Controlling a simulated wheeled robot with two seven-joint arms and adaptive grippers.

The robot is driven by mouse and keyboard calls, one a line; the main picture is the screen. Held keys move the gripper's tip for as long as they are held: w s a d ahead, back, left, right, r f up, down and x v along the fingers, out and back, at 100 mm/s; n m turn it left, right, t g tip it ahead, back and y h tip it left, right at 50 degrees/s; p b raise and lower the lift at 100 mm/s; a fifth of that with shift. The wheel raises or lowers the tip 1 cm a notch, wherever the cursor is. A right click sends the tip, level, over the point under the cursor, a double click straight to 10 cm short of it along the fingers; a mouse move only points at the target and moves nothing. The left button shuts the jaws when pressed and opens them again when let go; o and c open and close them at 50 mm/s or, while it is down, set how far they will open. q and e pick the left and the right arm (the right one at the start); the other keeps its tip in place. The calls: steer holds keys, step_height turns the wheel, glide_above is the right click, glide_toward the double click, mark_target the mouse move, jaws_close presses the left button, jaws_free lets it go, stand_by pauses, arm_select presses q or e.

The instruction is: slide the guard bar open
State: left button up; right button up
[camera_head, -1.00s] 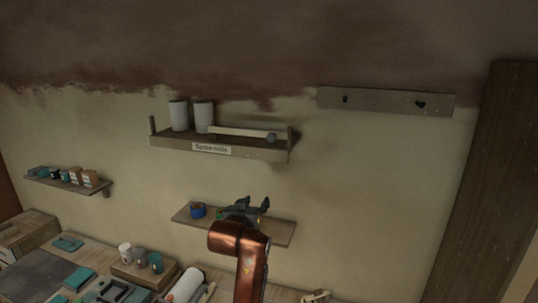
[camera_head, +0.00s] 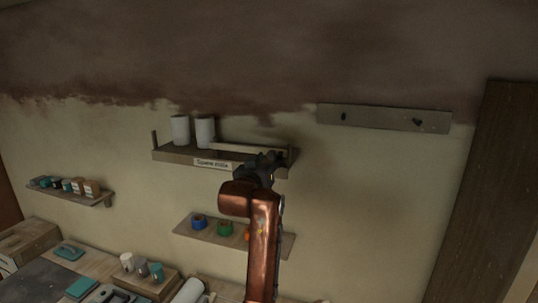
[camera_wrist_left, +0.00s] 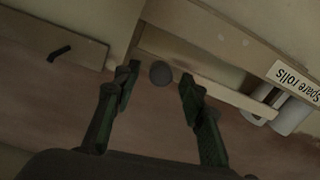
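The guard bar (camera_head: 228,148) is a pale strip along the front of the upper shelf (camera_head: 183,154), in front of white rolls (camera_head: 204,131). In the left wrist view the bar (camera_wrist_left: 228,92) has a round dark grey knob (camera_wrist_left: 161,74) near its end. My left gripper (camera_head: 265,157) is at the right part of this shelf and hides the knob in the head view. In the left wrist view its fingers (camera_wrist_left: 158,78) are open, one on each side of the knob, with gaps visible. Whether the knob is at fingertip depth is unclear. My right gripper is not in view.
A label reading "Spare rolls" (camera_head: 213,163) is on the shelf's front. A lower shelf (camera_head: 186,231) holds blue (camera_head: 199,222) and green (camera_head: 224,229) tape rolls. A hook board (camera_head: 385,118) is on the wall at right. A cluttered bench (camera_head: 98,265) stands below left.

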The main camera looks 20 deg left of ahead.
arm_select(q)
steer(key=shift+w, duration=0.25)
jaws_close()
stand_by(0.3)
